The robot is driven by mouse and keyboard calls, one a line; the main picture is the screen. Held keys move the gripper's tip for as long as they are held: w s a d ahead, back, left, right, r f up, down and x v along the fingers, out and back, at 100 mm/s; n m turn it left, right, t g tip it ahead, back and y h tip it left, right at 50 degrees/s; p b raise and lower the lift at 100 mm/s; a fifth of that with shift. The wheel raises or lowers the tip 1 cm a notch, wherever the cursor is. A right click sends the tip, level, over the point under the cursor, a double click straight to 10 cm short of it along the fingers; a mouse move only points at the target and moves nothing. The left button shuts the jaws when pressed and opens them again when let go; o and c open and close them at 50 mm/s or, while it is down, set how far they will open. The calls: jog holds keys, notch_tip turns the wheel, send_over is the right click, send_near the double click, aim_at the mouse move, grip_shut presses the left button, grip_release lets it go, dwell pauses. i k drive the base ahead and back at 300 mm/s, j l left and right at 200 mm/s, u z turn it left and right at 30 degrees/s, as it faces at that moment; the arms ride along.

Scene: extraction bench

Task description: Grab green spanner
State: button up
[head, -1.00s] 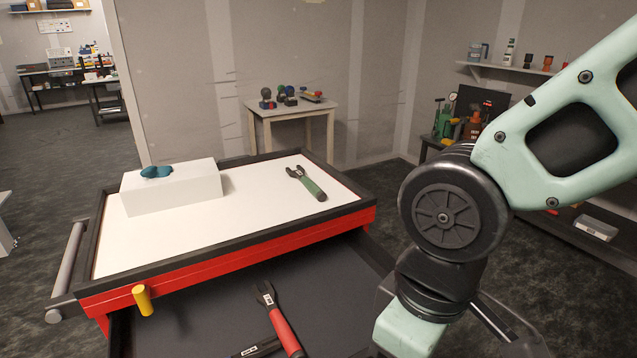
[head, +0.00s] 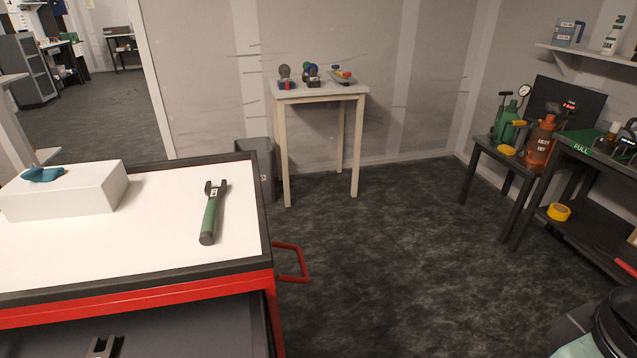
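The green spanner (head: 211,213) lies flat on the white top of the red-framed cart (head: 160,240), near its right edge. Its grey open jaw points away from me and its green handle points towards me. Nothing touches or covers it.
A white block (head: 70,196) with a teal object (head: 43,174) on it stands left of the spanner. A red handle (head: 291,263) juts from the cart's right side. Dark floor (head: 380,250) is clear between cart and right bench. A small table (head: 318,92) stands behind.

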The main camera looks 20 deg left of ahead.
aim_at(208, 230)
jog(key=i+l, duration=0.15)
jog(key=i, duration=0.5)
jog(key=i+l+z, duration=0.1)
jog(key=i, duration=0.55)
jog(key=i+u, duration=0.3)
jog(key=u, duration=0.15)
jog(key=i+l+u, duration=0.1)
jog(key=i+u, duration=0.35)
jog(key=i+l+u, duration=0.2)
jog(key=u, duration=0.25)
jog(key=i+u, duration=0.2)
jog(key=u, duration=0.25)
jog(key=i+u, duration=0.25)
jog(key=u, duration=0.2)
jog(key=i+l+u, duration=0.15)
jog(key=u, duration=0.3)
jog(key=i+l+u, duration=0.2)
jog(key=u, duration=0.25)
